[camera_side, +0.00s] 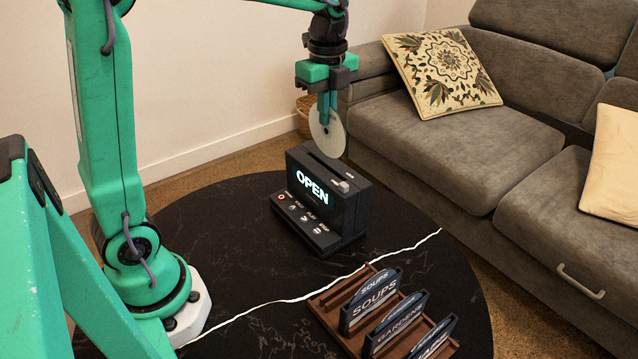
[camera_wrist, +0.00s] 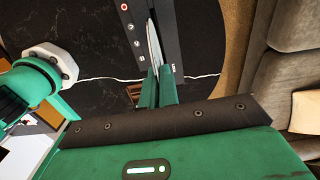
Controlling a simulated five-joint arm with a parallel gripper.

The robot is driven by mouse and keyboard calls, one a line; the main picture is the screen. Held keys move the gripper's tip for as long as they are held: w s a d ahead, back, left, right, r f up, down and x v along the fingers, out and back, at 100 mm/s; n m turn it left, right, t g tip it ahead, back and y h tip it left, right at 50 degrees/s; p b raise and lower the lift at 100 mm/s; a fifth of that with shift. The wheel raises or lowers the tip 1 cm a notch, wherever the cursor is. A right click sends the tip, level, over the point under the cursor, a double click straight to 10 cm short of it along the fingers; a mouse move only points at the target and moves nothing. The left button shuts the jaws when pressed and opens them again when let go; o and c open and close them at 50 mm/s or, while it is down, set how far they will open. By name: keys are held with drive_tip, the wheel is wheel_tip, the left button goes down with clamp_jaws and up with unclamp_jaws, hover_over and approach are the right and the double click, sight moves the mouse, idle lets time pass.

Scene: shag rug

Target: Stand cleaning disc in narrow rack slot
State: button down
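My gripper (camera_side: 326,112) is shut on the pale grey cleaning disc (camera_side: 334,138), holding it upright by its upper part. The disc hangs over the top of a black player (camera_side: 352,198) with a lit OPEN sign and a dark top slot. I cannot tell whether its lower edge touches the player or enters the slot. In the wrist view the disc (camera_wrist: 153,47) shows nearly edge-on beyond the green fingers (camera_wrist: 161,88). A brown wooden rack (camera_side: 327,314) stands at the front right, with several dark labelled cases, including SOUPS (camera_side: 372,304) and GARDENS (camera_side: 398,322), upright in it.
The player and rack stand on a round black table (camera_side: 235,235) with a white vein. The tabletop between player and rack is clear. A grey sofa (camera_side: 480,150) with a patterned cushion (camera_side: 440,70) is at the right, and a pale wall behind.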

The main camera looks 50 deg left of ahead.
drive_tip(key=shift+r, duration=0.1)
wheel_tip(320, 180, up, 5)
drive_tip(key=shift+f, duration=0.15)
drive_tip(key=s+d+m, duration=0.5)
drive_tip(key=d+m, duration=0.4)
drive_tip(key=d, duration=0.1)
drive_tip(key=s+d+m, duration=0.5)
drive_tip(key=d+m, duration=0.4)
drive_tip(key=d, duration=0.1)
wheel_tip(320, 180, down, 12)
drive_tip(key=shift+r, duration=0.2)
drive_tip(key=shift+d+f, duration=0.1)
drive_tip(key=shift+f, duration=0.05)
drive_tip(key=shift+f, duration=2.7)
drive_tip(key=shift+f, duration=2.1)
